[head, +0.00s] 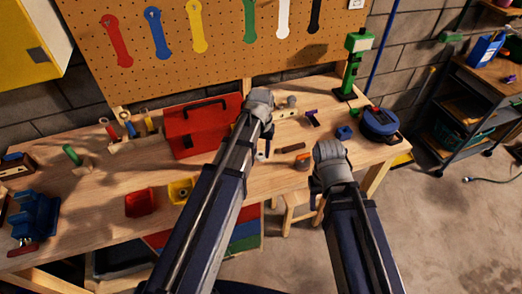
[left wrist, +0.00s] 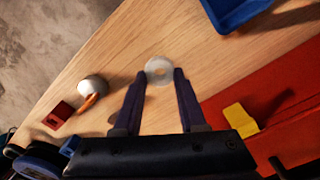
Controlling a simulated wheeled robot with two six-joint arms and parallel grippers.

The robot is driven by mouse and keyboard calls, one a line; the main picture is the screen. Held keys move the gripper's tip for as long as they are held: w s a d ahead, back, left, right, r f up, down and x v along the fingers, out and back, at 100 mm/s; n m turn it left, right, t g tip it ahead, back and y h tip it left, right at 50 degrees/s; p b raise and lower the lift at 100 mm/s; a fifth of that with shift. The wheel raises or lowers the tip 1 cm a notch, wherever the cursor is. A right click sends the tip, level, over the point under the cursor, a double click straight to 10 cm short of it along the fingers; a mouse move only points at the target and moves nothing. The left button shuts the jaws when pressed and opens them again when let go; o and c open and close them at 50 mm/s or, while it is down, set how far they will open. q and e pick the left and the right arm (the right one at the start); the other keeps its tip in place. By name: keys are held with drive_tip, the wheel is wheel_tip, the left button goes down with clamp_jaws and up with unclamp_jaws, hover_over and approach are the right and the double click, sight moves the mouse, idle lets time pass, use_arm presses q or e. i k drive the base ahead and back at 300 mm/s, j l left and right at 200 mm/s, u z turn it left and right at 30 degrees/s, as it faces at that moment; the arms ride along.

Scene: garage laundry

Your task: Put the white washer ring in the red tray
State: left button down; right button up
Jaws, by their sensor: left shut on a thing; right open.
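The white washer ring (left wrist: 157,64) shows in the left wrist view between the fingertips of my left gripper (left wrist: 161,75), which is shut on it, with the wooden bench top behind. In the head view my left gripper (head: 264,135) is over the bench, right of the red toolbox, and I cannot make out the ring there. The red tray (head: 140,203) sits at the bench's front edge, to the left of my left arm and well apart from the gripper. My right gripper (head: 316,188) is open near the front edge at the right.
A yellow tray (head: 180,190) stands just right of the red one. A blue tray (left wrist: 232,16) shows in the left wrist view. The red toolbox (head: 195,130) stands behind the trays. A blue vise (head: 37,215) is at the left; a round blue case (head: 380,123) is at the right.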

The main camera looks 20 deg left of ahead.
sight(142, 207)
drive_tip(key=k+j, duration=0.15)
drive_tip(key=j, duration=0.2)
drive_tip(key=k+j, duration=0.2)
drive_tip(key=j, duration=0.15)
drive_tip(key=k+j, duration=0.15)
drive_tip(key=j, duration=0.25)
drive_tip(key=k+j, duration=0.15)
drive_tip(key=j, duration=0.2)
drive_tip(key=k+j, duration=0.2)
drive_tip(key=j, duration=0.15)
